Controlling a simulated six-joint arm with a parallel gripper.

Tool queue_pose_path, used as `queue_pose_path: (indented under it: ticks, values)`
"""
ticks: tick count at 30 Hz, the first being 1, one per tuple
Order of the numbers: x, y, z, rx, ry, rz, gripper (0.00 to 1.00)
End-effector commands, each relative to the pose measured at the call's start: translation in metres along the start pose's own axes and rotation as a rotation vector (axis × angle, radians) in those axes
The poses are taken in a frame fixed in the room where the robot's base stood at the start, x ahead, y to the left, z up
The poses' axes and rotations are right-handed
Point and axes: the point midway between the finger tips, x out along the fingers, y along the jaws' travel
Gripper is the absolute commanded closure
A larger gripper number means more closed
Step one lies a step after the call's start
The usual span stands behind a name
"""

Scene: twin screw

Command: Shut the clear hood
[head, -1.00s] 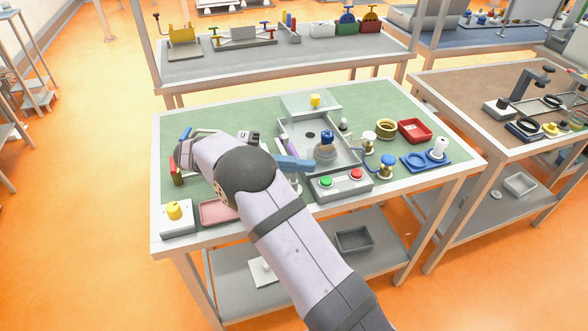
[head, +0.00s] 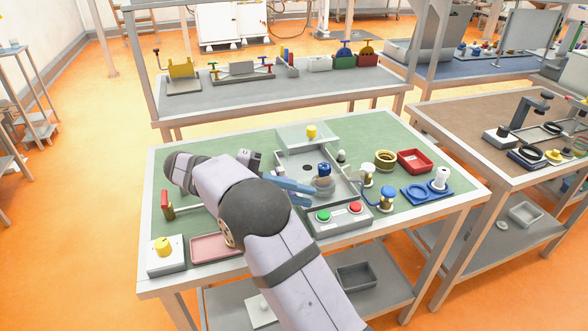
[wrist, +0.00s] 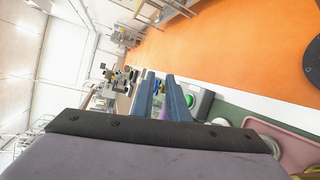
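The clear hood (head: 308,136) is a pale see-through panel with a yellow knob (head: 311,131). It stands at the back end of a grey tray-like fixture (head: 345,197), and the fixture's front part looks uncovered. A blue-topped part (head: 323,172) on a round base stands in the fixture. My gripper (head: 312,191) is at the fixture's left front side, in front of the hood and apart from it. Its two blue fingers also show in the wrist view (wrist: 161,98) with a narrow gap between them. I see nothing clearly held.
A button box (head: 338,218) with green and red buttons stands at the front. A pink tray (head: 214,246) and a yellow-knobbed box (head: 165,254) are front left. Brass fittings (head: 386,199), a red tray (head: 414,161) and a blue plate (head: 428,191) crowd the right.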

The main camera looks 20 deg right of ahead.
Motion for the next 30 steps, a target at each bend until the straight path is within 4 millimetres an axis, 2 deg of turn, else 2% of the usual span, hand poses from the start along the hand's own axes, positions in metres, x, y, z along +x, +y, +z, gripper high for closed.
queue_pose_path:
  ticks: [1, 5, 19, 30]
  values:
    - [-0.016, 0.075, -0.061, 0.18, 0.267, 0.256, 1.0]
    - [-0.022, 0.083, -0.035, 0.176, 0.201, 0.238, 1.0]
    - [-0.029, 0.09, -0.016, 0.174, 0.16, 0.22, 1.0]
    - [-0.03, 0.087, 0.003, 0.16, 0.104, 0.211, 1.0]
